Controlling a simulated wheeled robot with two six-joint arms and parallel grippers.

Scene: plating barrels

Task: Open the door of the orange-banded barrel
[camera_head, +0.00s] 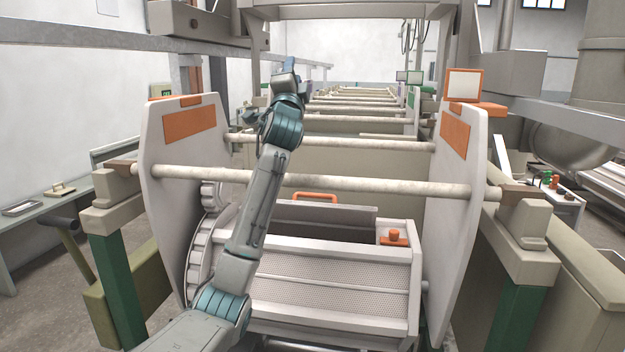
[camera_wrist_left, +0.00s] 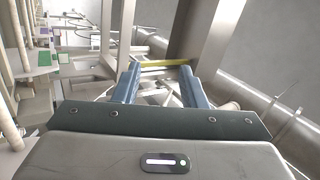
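The orange-banded barrel (camera_head: 335,290) hangs between two white end plates (camera_head: 455,205) with orange patches. Its perforated drum shows in the head view, centre and low. An orange handle (camera_head: 315,196) stands at the far upper edge of a grey panel (camera_head: 330,217) on the drum. An orange knob (camera_head: 393,236) sits at the drum's upper right. My left arm crosses in front of the drum's left part and hides some of it. My left gripper (camera_head: 287,82) is raised above the barrel, away from handle and knob. In the left wrist view its blue fingers (camera_wrist_left: 160,82) are apart and empty. My right gripper is not seen.
Two pale rods (camera_head: 345,184) run between the end plates above the drum. A white gear (camera_head: 203,250) is at the drum's left. More barrels' rods recede behind. Green posts (camera_head: 513,312) stand on both sides. A bench (camera_head: 30,215) is at left.

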